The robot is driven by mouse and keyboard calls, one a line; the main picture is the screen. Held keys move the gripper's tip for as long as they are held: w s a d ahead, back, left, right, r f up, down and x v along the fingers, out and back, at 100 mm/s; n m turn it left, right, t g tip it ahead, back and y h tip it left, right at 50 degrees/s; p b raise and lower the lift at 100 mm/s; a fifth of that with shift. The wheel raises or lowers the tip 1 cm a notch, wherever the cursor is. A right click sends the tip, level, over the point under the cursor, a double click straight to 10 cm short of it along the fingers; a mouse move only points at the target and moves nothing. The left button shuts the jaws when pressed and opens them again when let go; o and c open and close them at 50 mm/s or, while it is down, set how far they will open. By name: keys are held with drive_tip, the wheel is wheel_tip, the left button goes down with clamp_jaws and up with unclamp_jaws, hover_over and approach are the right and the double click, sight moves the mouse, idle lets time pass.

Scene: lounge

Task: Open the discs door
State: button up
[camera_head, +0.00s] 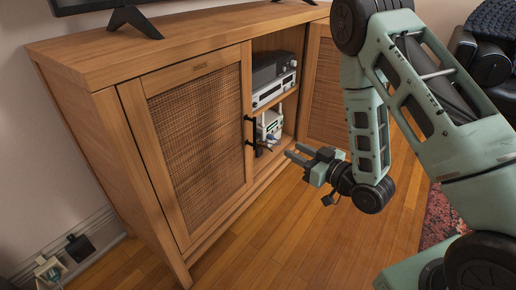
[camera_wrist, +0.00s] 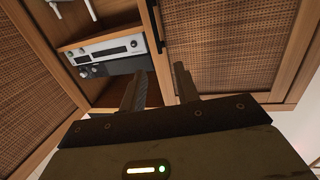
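The wooden cabinet (camera_head: 110,65) has a left door (camera_head: 200,130) with a woven panel, which looks closed. The right door (camera_head: 326,95) stands swung open. My gripper (camera_head: 292,153) is open and empty, in front of the opening, right of and below the handle. In the upside-down wrist view, the fingers (camera_wrist: 159,90) are apart, the handle (camera_wrist: 154,25) shows beyond them, and the left door (camera_wrist: 225,45) fills the right side.
The open compartment holds stacked electronic devices (camera_head: 274,78) and a white router (camera_head: 270,124) on shelves. A screen's stand (camera_head: 135,18) is on the cabinet top. A power outlet (camera_head: 50,268) is at lower left. Wooden floor (camera_head: 300,235) in front is clear; a red rug (camera_head: 437,220) lies right.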

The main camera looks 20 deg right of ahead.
drive_tip(key=b+x, duration=1.2)
drive_tip(key=x, duration=0.4)
drive_tip(key=shift+w+d+t, duration=0.2)
drive_tip(key=shift+w+t, duration=0.1)
drive_tip(key=shift+w, duration=0.1)
drive_tip(key=shift+c, duration=0.3)
clamp_jaws()
